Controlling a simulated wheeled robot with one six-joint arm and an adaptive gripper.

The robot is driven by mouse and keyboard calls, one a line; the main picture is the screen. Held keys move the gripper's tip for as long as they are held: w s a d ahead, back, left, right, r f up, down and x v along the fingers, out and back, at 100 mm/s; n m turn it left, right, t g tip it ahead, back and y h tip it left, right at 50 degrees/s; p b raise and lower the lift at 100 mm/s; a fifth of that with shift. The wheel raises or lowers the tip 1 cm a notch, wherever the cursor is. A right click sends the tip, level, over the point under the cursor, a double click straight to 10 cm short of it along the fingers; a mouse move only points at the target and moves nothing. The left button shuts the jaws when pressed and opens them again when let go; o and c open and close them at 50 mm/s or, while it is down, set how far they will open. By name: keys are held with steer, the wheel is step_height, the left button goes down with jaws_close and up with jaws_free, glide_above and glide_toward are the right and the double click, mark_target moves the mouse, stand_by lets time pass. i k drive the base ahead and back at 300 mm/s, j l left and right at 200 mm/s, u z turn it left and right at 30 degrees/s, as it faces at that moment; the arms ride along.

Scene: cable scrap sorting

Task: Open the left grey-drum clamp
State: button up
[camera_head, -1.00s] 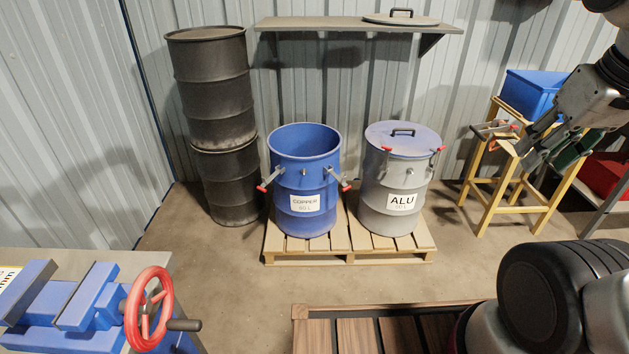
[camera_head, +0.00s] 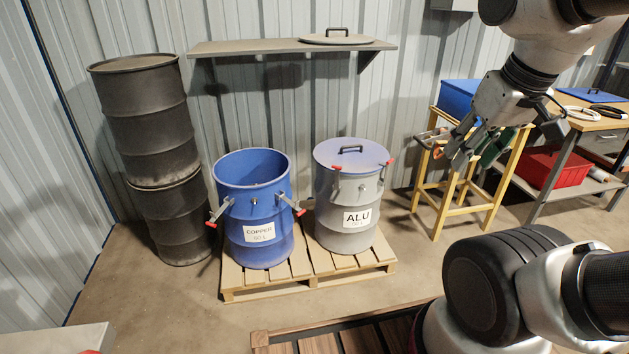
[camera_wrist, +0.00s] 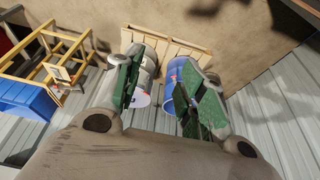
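The grey drum (camera_head: 329,208), labelled ALU, stands on a pallet with its blue-grey lid (camera_head: 325,154) on. Its left clamp (camera_head: 335,180) has a red handle up at the lid rim and looks closed. The right clamp (camera_head: 382,172) has its red handle up at the rim too. My gripper (camera_head: 463,153) is in the air to the right of the drum, apart from it and empty. In the wrist view my gripper (camera_wrist: 160,88) has its green-padded fingers spread, with the grey drum (camera_wrist: 143,88) partly hidden behind one finger.
The open blue COPPER drum (camera_head: 250,206) stands left of the grey drum, its clamps swung outward. Black drums (camera_head: 150,130) are stacked further left. A shelf (camera_head: 225,47) holds a spare lid above. A yellow stand (camera_head: 445,210) is on the right. Floor in front of the pallet (camera_head: 310,283) shows some free room.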

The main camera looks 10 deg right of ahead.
mark_target(337, 168)
steer(key=i+l, duration=0.2)
steer(key=i, duration=0.15)
steer(key=i+l, duration=0.2)
steer(key=i, duration=0.15)
steer(key=i+l, duration=0.2)
steer(key=i, duration=0.15)
